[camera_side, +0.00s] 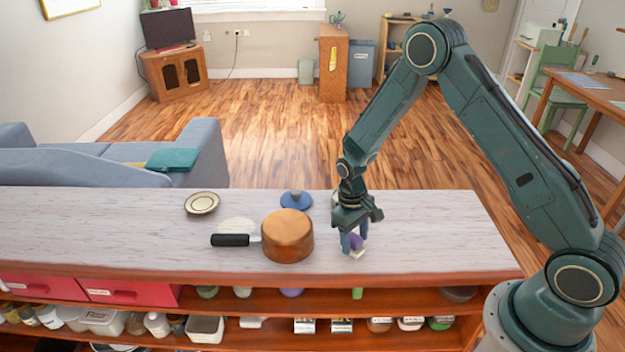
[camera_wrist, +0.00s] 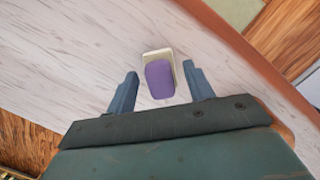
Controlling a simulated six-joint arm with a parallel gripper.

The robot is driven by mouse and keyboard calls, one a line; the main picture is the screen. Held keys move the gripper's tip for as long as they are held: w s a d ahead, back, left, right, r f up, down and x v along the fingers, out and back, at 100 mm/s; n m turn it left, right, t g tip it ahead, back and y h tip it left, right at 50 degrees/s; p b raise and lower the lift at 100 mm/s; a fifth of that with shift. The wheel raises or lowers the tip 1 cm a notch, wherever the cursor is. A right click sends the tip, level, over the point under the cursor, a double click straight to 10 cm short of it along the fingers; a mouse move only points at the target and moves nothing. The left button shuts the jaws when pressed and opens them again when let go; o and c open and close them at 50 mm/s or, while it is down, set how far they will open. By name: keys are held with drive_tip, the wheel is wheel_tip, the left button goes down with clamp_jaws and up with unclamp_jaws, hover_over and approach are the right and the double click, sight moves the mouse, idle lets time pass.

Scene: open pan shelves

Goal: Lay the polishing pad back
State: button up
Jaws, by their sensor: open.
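The polishing pad (camera_wrist: 160,80) appears to be the small purple block with a cream layer at its edge. It lies low at the counter top, between the fingers of my gripper (camera_wrist: 160,72) in the wrist view, with a gap on each side. In the side view the pad (camera_side: 356,242) is partly hidden by my gripper (camera_side: 353,240), which points down over it with the fingers open. I cannot tell whether the pad rests flat on the counter.
On the pale counter (camera_side: 100,225), left of my gripper, are a copper-brown pan (camera_side: 287,238) with a black handle (camera_side: 231,240), a blue lid-like piece (camera_side: 296,200), a whitish disc (camera_side: 237,225) and a small plate (camera_side: 202,203). Shelves of jars sit below. The counter's right end is clear.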

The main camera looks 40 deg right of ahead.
drive_tip(key=shift+w+r, duration=0.1)
drive_tip(key=shift+r, duration=0.35)
drive_tip(key=shift+r, duration=0.35)
drive_tip(key=shift+w+r, duration=0.1)
drive_tip(key=shift+r, duration=0.2)
drive_tip(key=shift+r, duration=0.35)
drive_tip(key=shift+w+r, duration=0.1)
drive_tip(key=shift+r, duration=0.25)
drive_tip(key=shift+r, duration=0.35)
drive_tip(key=shift+w+r, duration=0.1)
drive_tip(key=shift+r, duration=0.25)
drive_tip(key=shift+r, duration=0.35)
drive_tip(key=shift+w+r, duration=0.1)
drive_tip(key=shift+r, duration=0.25)
